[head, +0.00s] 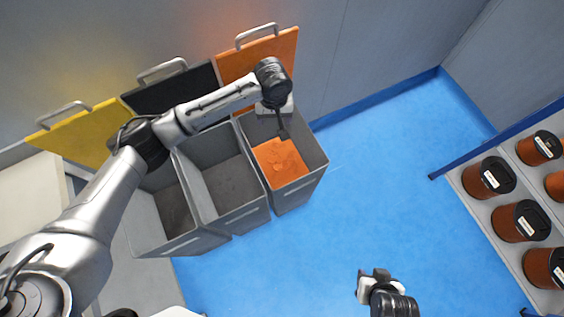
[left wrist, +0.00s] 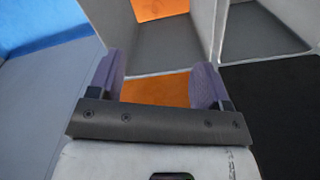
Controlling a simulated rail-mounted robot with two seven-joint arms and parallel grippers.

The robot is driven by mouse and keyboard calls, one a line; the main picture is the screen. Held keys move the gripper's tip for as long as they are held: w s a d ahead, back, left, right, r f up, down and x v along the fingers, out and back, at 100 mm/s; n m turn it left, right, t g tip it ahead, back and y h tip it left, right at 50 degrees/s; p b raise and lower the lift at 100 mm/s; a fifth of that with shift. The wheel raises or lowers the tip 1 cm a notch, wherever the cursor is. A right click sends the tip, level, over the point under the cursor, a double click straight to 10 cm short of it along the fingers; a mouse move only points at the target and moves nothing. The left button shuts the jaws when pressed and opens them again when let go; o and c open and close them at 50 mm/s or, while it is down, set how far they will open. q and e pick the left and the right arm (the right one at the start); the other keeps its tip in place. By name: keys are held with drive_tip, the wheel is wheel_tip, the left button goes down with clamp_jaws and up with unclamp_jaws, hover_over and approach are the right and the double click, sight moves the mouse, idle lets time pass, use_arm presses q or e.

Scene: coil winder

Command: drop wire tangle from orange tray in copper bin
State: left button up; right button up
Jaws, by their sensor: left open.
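My left gripper (head: 283,132) hangs over the grey bin (head: 312,152) in front of the orange lid (head: 258,58). In the left wrist view my left gripper (left wrist: 160,68) has its two purple fingers apart, with nothing between them. The floor of this bin is orange (head: 290,172). Faint orange outlines (head: 278,158) show on it, perhaps the wire tangle, but I cannot tell for sure. No orange tray can be made out. My right gripper (head: 378,284) is at the bottom of the head view, away from the bins; its jaws are unclear.
Two more open grey bins stand to the left, with a black lid (head: 172,91) and a yellow lid (head: 78,132) behind them. A rack (head: 482,218) with several copper-coloured spools stands at the right. The blue floor (head: 385,175) between is clear.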

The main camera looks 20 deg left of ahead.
use_arm(q)
drive_tip(key=shift+r, duration=0.95)
